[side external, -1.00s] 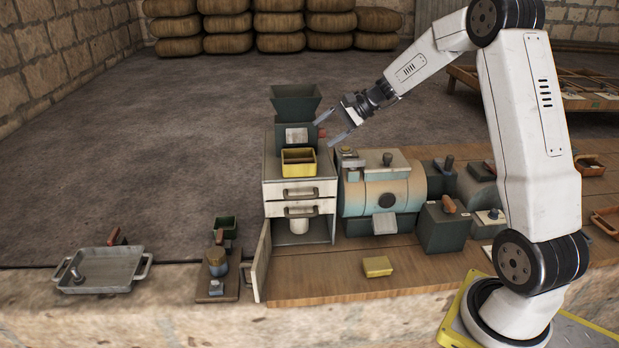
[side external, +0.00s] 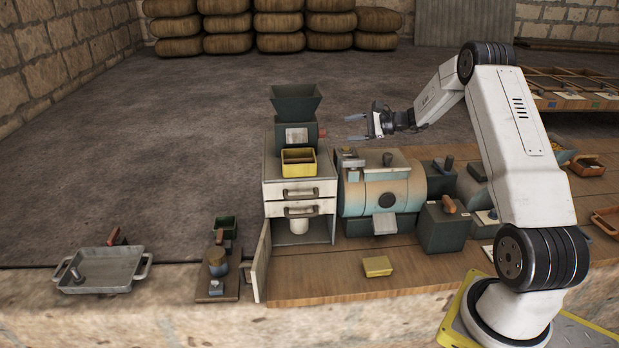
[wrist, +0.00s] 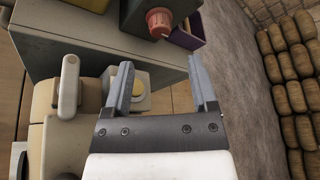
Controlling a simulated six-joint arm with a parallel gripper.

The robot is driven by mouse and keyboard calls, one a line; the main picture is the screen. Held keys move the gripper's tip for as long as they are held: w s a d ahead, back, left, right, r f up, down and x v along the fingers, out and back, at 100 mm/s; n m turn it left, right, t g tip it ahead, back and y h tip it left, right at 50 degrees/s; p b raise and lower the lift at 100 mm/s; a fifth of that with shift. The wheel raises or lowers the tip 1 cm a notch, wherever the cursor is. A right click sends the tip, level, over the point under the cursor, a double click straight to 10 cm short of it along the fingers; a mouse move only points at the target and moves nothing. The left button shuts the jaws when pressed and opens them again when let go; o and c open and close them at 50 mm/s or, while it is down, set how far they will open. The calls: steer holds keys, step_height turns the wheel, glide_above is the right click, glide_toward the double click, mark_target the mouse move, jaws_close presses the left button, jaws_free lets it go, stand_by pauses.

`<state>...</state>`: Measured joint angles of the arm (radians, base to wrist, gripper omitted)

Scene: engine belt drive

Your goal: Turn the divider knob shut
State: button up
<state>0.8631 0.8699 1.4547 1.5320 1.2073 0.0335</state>
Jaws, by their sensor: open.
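The red-orange knob (side external: 322,134), which looks like the divider knob, sticks out from the right side of the dark green hopper machine (side external: 297,133). In the wrist view the knob (wrist: 159,22) shows beyond the fingertips, roughly between their lines. My gripper (side external: 351,128) is open and empty, to the right of the knob with a gap between them. Its two grey fingers (wrist: 160,68) also show apart in the wrist view. Nothing touches the knob. Its turn position is too small to read.
The hopper machine stands on a white drawer cabinet (side external: 299,196) with a yellow bin (side external: 299,162) at its front. A yellow block (side external: 377,266) lies on the bench. Space behind the bench is clear.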

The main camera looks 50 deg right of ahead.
mark_target(321, 133)
steer(key=shift+w, duration=0.15)
steer(key=shift+x, duration=3.75)
steer(key=shift+a, duration=0.15)
jaws_close()
